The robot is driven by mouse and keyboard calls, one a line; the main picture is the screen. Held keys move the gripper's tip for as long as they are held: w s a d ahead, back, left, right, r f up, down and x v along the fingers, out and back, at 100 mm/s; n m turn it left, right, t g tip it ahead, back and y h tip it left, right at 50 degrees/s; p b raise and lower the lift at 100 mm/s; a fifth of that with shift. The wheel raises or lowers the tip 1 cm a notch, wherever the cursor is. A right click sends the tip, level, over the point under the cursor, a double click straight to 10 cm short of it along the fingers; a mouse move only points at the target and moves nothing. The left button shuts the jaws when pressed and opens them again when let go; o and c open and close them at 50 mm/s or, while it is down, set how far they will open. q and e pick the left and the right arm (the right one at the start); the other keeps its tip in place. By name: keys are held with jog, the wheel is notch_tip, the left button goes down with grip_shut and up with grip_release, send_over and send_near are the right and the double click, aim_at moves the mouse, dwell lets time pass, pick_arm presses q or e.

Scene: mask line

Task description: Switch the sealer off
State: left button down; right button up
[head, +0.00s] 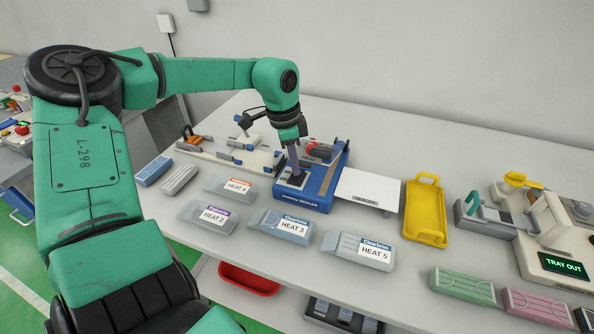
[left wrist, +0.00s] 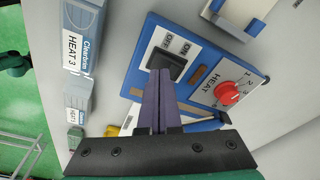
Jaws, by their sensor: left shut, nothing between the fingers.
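The sealer (head: 318,197) is a blue box on the table, below and around my left gripper in the head view. In the left wrist view its blue top (left wrist: 141,73) carries a black rocker switch (left wrist: 168,62) with ON and OFF labels, and a red HEAT knob (left wrist: 227,93). My left gripper (head: 294,168) is shut and empty, pointing down over the switch. In the left wrist view its purple fingers (left wrist: 158,78) end at the switch and cover part of it. I cannot tell whether they press it or which way it is tilted. My right gripper is not in view.
Several grey HEAT-labelled packs (head: 283,227) lie in front of the sealer. A white plate (head: 366,187) adjoins its right side, then a yellow tray (head: 425,210). A machine with a TRAY OUT screen (head: 563,266) stands at the right. A red bin (head: 248,280) is below the table edge.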

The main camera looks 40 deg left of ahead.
aim_at(294, 178)
pick_arm(q)
jog(key=shift+r+p, duration=1.4)
jog(key=shift+r, duration=1.4)
